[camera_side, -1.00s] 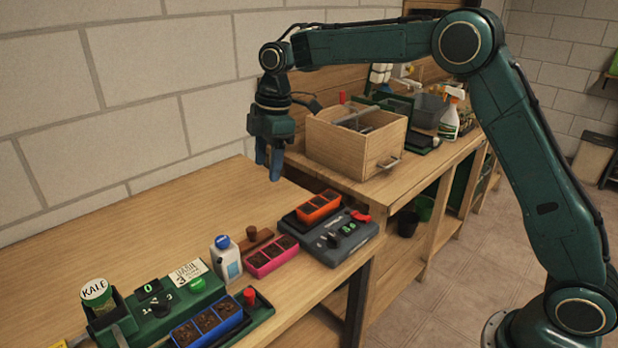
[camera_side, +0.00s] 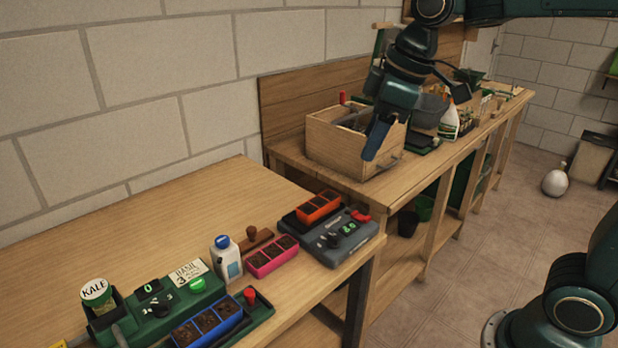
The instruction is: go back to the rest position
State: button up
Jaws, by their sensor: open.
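My gripper (camera_side: 374,138) is in the air at the upper right of the view, in front of the wooden drawer box on the back bench. It points down and hides part of the box's right side. Its fingers overlap in this view, and nothing shows between them. The arm above it leaves the picture at the top right.
On the bench (camera_side: 130,235) are an orange tray (camera_side: 318,206) on a grey device (camera_side: 343,243), a pink tray (camera_side: 272,257), a white bottle (camera_side: 226,262) and a blue tray (camera_side: 207,325). The wooden box (camera_side: 335,147) and spray bottle (camera_side: 449,124) stand behind.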

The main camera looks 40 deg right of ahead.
jog(key=s+d+f+m+t, duration=0.1)
jog(key=s+f+m, duration=0.1)
jog(key=s, duration=0.6)
jog(key=s+d+f+m+t+h, duration=0.1)
jog(key=s+d+f+m, duration=0.1)
jog(key=s, duration=0.6)
jog(key=shift+d+f+m, duration=0.3)
jog(key=shift+f+m, duration=0.35)
jog(key=shift+m, duration=0.65)
